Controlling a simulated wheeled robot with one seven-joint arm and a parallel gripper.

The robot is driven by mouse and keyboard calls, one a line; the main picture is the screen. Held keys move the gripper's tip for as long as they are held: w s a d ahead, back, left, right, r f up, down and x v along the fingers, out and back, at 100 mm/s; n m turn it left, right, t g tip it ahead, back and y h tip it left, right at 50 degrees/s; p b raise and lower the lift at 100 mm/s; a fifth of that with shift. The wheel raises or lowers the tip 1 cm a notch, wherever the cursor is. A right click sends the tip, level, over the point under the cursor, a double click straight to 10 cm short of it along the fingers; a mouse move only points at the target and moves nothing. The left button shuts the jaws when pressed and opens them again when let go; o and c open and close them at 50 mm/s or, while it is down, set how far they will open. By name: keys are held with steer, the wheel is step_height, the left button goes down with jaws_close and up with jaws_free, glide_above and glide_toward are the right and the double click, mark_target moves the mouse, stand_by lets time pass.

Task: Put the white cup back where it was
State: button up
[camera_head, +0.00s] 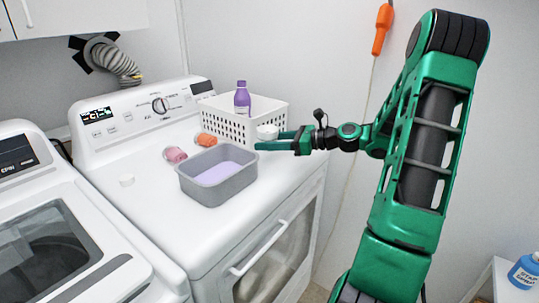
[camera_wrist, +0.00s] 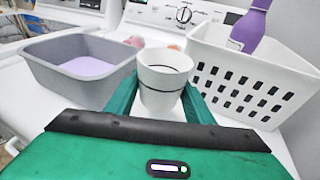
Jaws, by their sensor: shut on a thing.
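The white cup (camera_wrist: 164,78) has a thin dark line around it and is upright between the fingers of my gripper (camera_wrist: 158,95) in the wrist view. In the head view the cup (camera_head: 267,131) shows small at the tips of my gripper (camera_head: 275,140), which is shut on it. The cup is over the right part of the dryer top, between the grey tub (camera_head: 214,190) and the white basket (camera_head: 270,110). I cannot tell whether its base touches the dryer top; the gripper hides part of it.
The grey tub holds pale purple liquid. A purple bottle (camera_head: 242,98) stands in or behind the basket. A pink roll (camera_head: 175,155) and an orange roll (camera_head: 206,139) lie behind the tub.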

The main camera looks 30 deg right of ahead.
mark_target(271, 160)
steer(key=shift+w+d+f, duration=0.2)
steer(key=shift+d+f, duration=0.25)
steer(key=shift+d, duration=0.15)
steer(key=shift+f, duration=2)
steer(key=shift+f, duration=0.1)
steer(key=o, duration=1.1)
steer(key=shift+o, duration=0.2)
